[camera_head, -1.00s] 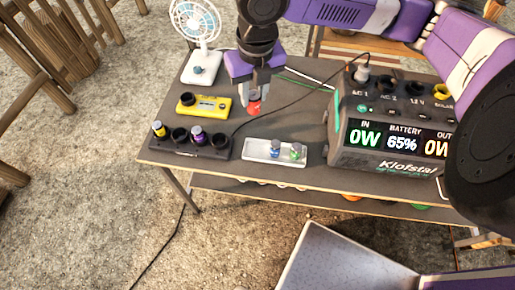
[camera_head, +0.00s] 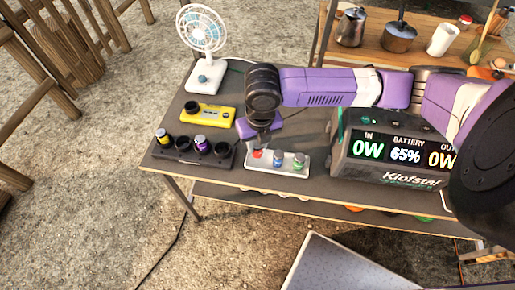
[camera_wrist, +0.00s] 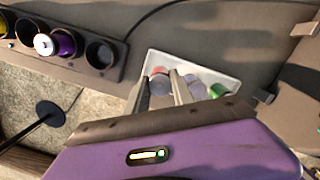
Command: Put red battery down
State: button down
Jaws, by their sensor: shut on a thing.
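The red battery (camera_head: 258,154) is at the left end of the small white tray (camera_head: 300,172), with its red top showing just below my gripper (camera_head: 259,143). In the wrist view, my gripper (camera_wrist: 160,82) is shut on the red battery (camera_wrist: 158,71), low over the tray (camera_wrist: 215,70). The fingers hide part of the battery, so I cannot tell whether its base touches the tray floor. A blue battery (camera_head: 277,158) and a green battery (camera_head: 298,160) stand beside it in the tray.
Left of the tray is a dark socket block (camera_head: 222,161) with yellow and purple batteries in it. Behind are a yellow device (camera_head: 208,113) and a white fan (camera_head: 202,40). The power station (camera_head: 395,155) stands close to the tray's right.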

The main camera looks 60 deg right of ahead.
aim_at(257, 150)
jog(key=shift+f, duration=1.55)
jog(key=shift+f, duration=0.2)
jog(key=c, duration=1.1)
grip_release()
jog(key=shift+r, duration=0.15)
